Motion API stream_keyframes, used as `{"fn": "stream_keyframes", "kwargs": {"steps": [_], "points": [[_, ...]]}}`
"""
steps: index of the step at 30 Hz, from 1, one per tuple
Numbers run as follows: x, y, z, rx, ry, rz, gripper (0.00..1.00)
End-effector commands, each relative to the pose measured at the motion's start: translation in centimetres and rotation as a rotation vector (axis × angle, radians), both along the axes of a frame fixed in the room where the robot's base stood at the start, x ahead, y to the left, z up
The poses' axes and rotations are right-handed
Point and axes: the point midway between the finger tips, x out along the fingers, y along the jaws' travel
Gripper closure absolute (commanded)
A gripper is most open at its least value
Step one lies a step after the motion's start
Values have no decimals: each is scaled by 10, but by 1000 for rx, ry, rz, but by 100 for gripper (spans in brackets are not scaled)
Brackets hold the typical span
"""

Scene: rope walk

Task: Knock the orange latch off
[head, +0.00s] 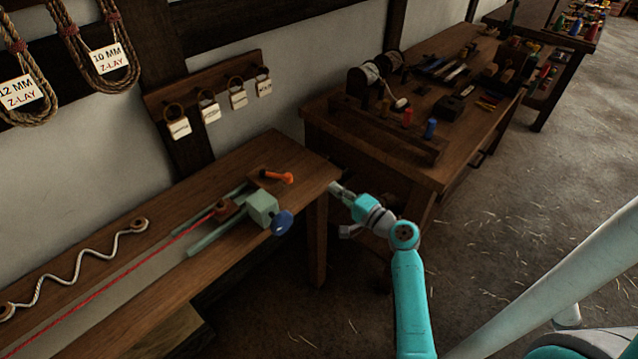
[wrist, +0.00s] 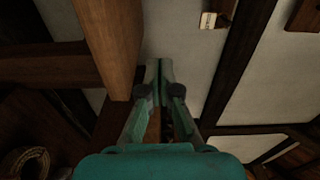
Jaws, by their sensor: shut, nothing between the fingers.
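The orange latch (head: 278,177) sits on a small wooden block (head: 266,179) at the right end of the long bench, its arm pointing right. My gripper (head: 336,187) is just past the bench's right end, to the right of the latch and apart from it. Its fingers are shut and empty, and they also show together in the wrist view (wrist: 159,72). The latch is not visible in the wrist view.
A pale green vise-like carriage (head: 262,208) with a blue knob (head: 282,222) stands close in front of the latch. A red cord (head: 140,256) runs left from it. A cluttered workbench (head: 440,150) stands behind my gripper. Open floor lies to the right.

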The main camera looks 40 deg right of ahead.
Motion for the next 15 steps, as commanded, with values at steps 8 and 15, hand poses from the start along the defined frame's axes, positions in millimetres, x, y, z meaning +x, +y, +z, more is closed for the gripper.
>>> {"fn": "stream_keyframes", "kwargs": {"steps": [8, 15], "points": [[47, 1, 1, -2, -1, 4, 100], [91, -1, 1, -2, -1, 3, 100]]}}
